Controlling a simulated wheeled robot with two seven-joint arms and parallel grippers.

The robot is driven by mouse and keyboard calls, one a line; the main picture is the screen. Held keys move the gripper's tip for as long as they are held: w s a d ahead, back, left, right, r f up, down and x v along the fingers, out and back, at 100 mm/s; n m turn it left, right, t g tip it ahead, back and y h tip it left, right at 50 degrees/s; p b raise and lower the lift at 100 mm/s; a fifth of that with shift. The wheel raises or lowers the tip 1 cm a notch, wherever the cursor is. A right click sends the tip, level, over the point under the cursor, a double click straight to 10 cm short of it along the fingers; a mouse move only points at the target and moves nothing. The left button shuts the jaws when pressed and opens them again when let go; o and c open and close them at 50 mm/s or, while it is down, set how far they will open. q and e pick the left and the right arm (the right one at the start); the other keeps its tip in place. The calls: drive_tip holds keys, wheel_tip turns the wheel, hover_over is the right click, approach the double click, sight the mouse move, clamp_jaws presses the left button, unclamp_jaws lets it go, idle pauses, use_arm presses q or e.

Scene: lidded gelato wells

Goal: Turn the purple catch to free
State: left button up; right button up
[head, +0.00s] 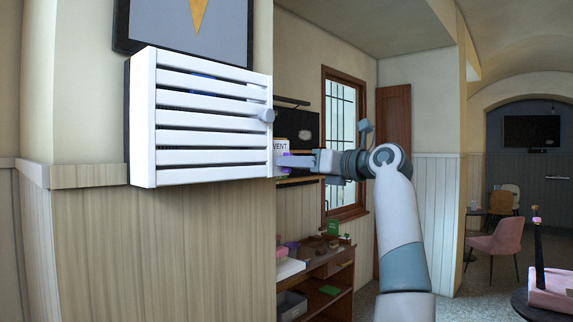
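A white slatted vent box (200,159) hangs on the corner wall, with a grey round knob (266,116) at its right edge. Just right of the box is a label (280,146) reading "VENT". A small purple patch shows around my fingers beside it; I cannot tell its shape or whether it is the catch. My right gripper is out of view.
A wooden shelf unit (330,262) with small boxes stands behind, below the gripper. A brown-framed window (343,145) is on the wall beyond. A dark framed picture (190,28) hangs above the vent box. A pink chair (496,240) is far right.

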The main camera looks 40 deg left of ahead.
use_arm(q)
drive_tip(key=shift+d, duration=0.15)
drive_tip(key=shift+s+d, duration=0.15)
drive_tip(key=shift+d, duration=1.05)
drive_tip(key=shift+m, duration=0.3)
drive_tip(key=shift+a, duration=0.15)
drive_tip(key=shift+a, duration=1.2)
